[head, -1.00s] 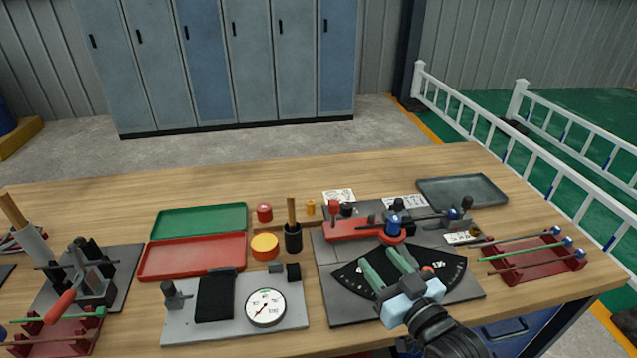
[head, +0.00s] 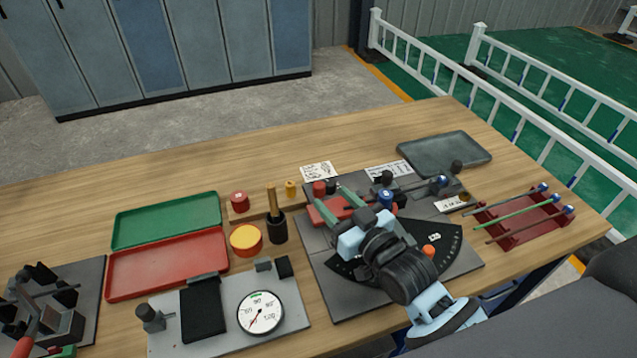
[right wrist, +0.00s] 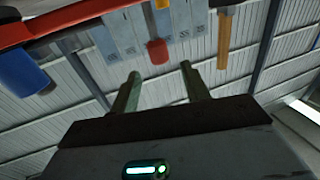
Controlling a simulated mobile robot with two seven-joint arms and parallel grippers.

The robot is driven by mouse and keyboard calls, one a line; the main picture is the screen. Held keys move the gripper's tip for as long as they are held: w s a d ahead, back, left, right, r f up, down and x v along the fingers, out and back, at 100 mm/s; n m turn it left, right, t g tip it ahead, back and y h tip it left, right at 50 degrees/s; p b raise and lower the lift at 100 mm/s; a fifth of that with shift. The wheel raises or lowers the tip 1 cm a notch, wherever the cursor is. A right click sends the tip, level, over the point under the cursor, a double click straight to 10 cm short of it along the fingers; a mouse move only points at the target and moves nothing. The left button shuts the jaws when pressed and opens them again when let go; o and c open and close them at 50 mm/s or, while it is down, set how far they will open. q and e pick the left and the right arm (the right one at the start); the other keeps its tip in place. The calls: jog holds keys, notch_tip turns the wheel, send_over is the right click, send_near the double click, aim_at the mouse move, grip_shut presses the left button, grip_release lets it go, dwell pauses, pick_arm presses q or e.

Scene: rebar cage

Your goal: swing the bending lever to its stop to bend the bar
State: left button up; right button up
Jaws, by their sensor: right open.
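The bender's dark base plate (head: 318,262) lies on the bench and carries a black fan-shaped angle scale (head: 446,246). The red bending lever (head: 329,209) is partly hidden behind my right gripper. My left gripper is out of view.
On the right are a red bar rack (head: 520,232) and a grey tray (head: 444,155).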

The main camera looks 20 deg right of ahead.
aim_at(323, 189)
jog(key=shift+x, duration=3.2)
grip_shut()
